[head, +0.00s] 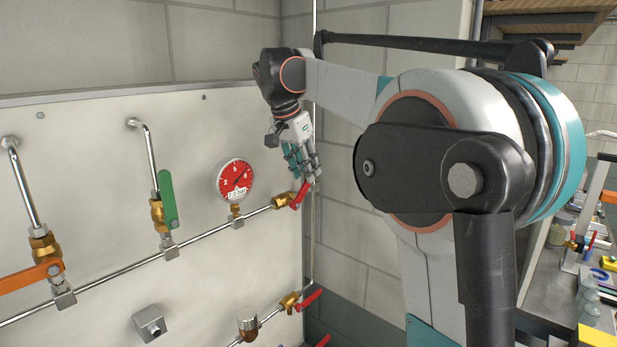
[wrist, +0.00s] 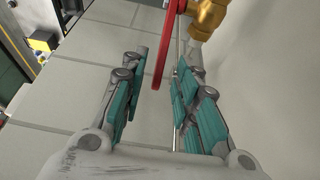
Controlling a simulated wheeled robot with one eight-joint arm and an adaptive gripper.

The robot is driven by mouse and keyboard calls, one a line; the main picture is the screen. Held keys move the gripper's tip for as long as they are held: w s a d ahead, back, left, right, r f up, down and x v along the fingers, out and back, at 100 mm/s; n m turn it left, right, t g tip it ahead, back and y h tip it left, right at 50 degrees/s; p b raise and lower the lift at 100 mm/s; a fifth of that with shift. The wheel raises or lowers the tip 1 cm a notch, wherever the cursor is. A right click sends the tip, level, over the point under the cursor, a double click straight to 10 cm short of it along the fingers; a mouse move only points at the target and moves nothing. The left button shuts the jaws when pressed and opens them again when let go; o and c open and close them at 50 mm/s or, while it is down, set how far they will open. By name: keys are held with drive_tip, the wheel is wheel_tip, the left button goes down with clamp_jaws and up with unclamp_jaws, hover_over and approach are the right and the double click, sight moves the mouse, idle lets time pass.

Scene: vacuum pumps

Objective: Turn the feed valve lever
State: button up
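A red valve lever (head: 300,195) sits on a brass valve (head: 284,201) at the right end of the upper pipe. No label shows which lever is the feed valve's. My gripper (head: 304,172) is just above and beside this red lever. In the wrist view the red lever (wrist: 167,47) hangs edge-on between the fingertips of my gripper (wrist: 161,70), with gaps visible on both sides. The fingers are open, with teal pads. The brass valve (wrist: 208,14) shows beyond the right finger. The fingers partly hide the lever's top in the head view.
A red dial gauge (head: 234,180), a green lever (head: 168,198) and an orange lever (head: 30,278) are left along the panel (head: 95,215). Another red lever (head: 309,299) is on the lower pipe. A cluttered bench (head: 545,290) stands at right.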

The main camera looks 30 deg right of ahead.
sight(303, 189)
drive_tip(key=shift+x, duration=2)
drive_tip(key=shift+c, duration=0.3)
clamp_jaws()
